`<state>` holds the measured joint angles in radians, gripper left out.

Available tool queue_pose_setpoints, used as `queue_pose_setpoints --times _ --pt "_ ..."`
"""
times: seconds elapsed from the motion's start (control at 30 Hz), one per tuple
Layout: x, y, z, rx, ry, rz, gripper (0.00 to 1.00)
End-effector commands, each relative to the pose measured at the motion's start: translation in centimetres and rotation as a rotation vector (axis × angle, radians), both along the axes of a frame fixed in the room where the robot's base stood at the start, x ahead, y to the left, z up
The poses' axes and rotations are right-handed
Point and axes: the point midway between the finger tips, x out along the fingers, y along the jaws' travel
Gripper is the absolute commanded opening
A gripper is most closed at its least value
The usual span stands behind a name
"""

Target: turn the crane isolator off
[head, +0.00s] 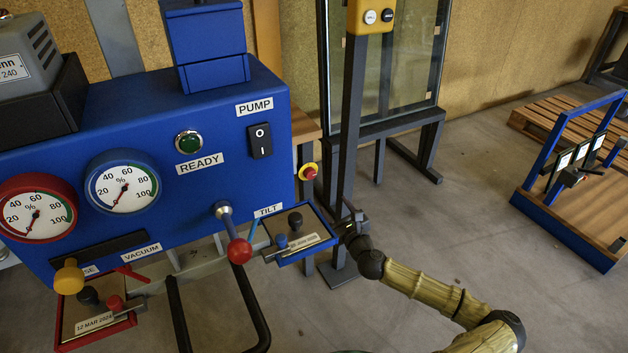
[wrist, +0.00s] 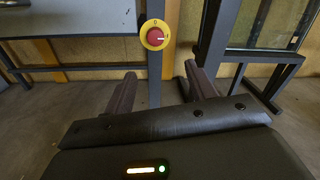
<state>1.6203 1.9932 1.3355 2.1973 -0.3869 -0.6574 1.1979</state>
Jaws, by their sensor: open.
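The crane isolator is a round red knob on a yellow disc (head: 308,172), on a grey post to the right of the blue console. In the wrist view the isolator (wrist: 155,36) faces me, above and between my fingers. A 0 shows at its top; a pale mark on the red knob seems to point right. My gripper (wrist: 161,84) is open and empty, its two dark fingers apart and below the isolator, not touching it. In the head view my gripper (head: 347,222) is partly hidden near the grey uprights, to the lower right of the isolator.
The blue console (head: 190,230) carries gauges, a PUMP switch (head: 260,140) and a red-balled lever (head: 239,251). A small tray (head: 300,252) under TILT lies close to my gripper. A tall grey column (head: 347,130) stands just right of the isolator.

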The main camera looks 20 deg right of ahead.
Motion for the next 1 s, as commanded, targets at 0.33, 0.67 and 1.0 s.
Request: queue_pose_setpoints --times 0.33,0.67,1.0 --pt "6.5 0.6 -0.1 -0.001 0.000 0.014 0.56" --pt "12.1 0.0 -0.1 -0.002 -0.001 0.005 0.56" --pt "14.6 -0.4 0.0 0.000 0.000 0.002 0.56"
